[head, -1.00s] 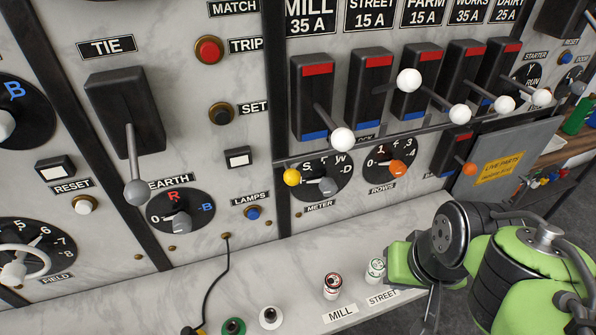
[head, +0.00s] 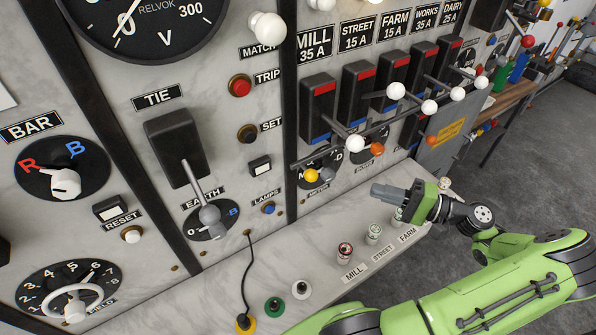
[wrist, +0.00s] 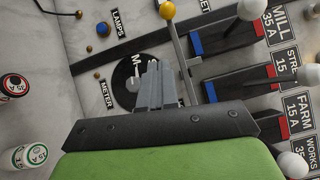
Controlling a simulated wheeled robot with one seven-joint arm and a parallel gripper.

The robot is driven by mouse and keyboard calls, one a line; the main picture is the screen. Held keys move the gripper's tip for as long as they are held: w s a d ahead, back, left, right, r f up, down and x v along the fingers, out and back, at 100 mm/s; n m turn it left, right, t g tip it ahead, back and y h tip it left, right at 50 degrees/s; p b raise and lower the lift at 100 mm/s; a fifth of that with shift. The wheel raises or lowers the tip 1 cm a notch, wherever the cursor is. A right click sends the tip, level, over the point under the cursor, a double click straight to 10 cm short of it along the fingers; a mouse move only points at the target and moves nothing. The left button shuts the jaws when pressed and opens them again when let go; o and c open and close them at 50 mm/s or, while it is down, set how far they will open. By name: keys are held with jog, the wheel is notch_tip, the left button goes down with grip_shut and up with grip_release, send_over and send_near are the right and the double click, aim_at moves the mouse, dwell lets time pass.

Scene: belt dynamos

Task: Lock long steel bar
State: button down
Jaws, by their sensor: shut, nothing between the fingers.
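A long steel bar (head: 322,154) runs along the panel under the row of black switches. A yellow knob (head: 311,176) sits by its left end; in the wrist view the yellow knob (wrist: 168,11) and bar (wrist: 181,52) show beyond my fingers. My gripper (head: 376,190) is shut and empty. It points left, in front of the panel above the ledge, and appears apart from the bar. In the wrist view the gripper's closed fingers (wrist: 155,82) overlap the METER dial (wrist: 125,85) and hide part of it.
Switch levers with white knobs (head: 355,143) stick out over the bar. An orange knob (head: 377,149) sits below them. A black cord (head: 247,275) hangs at left. A grey plate with a yellow sign (head: 447,135) stands at right.

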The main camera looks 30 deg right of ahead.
jog(key=w+a+r+t+p, duration=0.1)
jog(key=w+a+r+p, duration=0.1)
jog(key=w+a, duration=0.5)
jog(key=shift+w+a+r+m+t, duration=0.3)
jog(key=shift+a, duration=0.6)
jog(key=shift+a, duration=0.1)
